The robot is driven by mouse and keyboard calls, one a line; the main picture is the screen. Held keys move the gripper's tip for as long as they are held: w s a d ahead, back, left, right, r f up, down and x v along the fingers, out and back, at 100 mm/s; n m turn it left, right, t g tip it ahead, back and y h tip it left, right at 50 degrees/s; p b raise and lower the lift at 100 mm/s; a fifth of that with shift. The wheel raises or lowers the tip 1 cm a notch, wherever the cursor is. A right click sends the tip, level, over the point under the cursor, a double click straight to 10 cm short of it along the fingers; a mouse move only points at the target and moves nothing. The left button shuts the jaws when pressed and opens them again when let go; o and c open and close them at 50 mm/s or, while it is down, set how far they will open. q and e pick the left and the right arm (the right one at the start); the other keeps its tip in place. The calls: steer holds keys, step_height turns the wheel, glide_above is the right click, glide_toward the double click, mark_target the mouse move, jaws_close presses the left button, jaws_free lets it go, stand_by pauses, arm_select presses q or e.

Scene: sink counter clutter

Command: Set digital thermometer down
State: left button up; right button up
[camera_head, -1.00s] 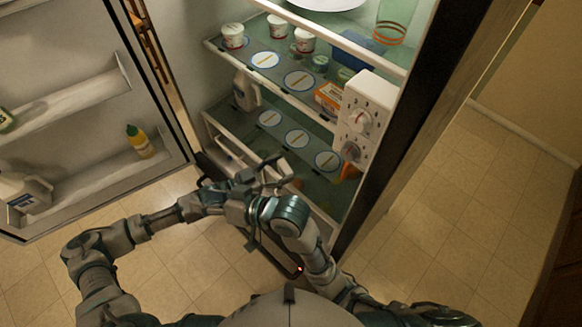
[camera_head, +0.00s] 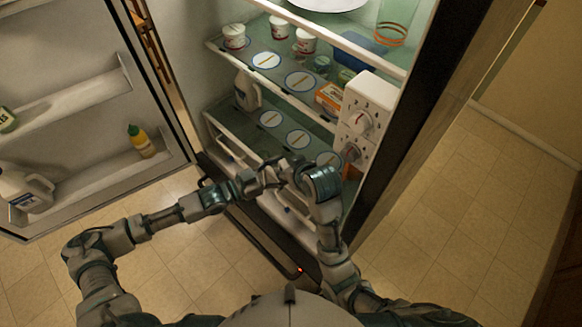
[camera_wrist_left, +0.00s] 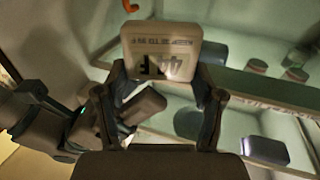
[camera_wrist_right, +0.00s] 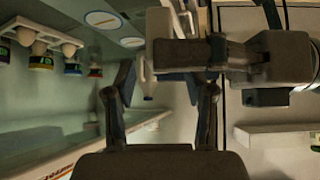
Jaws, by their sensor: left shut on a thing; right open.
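The digital thermometer (camera_wrist_left: 160,50) is a pale, rounded block with a dark-digit display, upside down in the left wrist view. My left gripper (camera_wrist_left: 165,85) is shut on it, with one finger on each side. In the head view my left gripper (camera_head: 270,176) is at the front of the open fridge, and the thermometer cannot be made out there. My right gripper (camera_head: 287,171) is close beside it, overlapping it in this view. The right wrist view shows the right fingers (camera_wrist_right: 160,100) apart and empty, with my left arm crossing beyond them.
Fridge shelves (camera_head: 258,82) hold white-and-red cups (camera_head: 234,36), a white jug (camera_head: 246,91), an orange box (camera_head: 330,97) and flat blue-rimmed discs (camera_head: 299,81). A white dial panel (camera_head: 366,118) stands at right. The open door (camera_head: 75,100) holds a yellow bottle (camera_head: 140,141). Lower-shelf discs have clear space around them.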

mark_target(284, 166)
steer(key=x, duration=0.5)
steer(key=shift+r, duration=0.1)
jaws_close()
arm_select(q)
steer(key=o, duration=1.2)
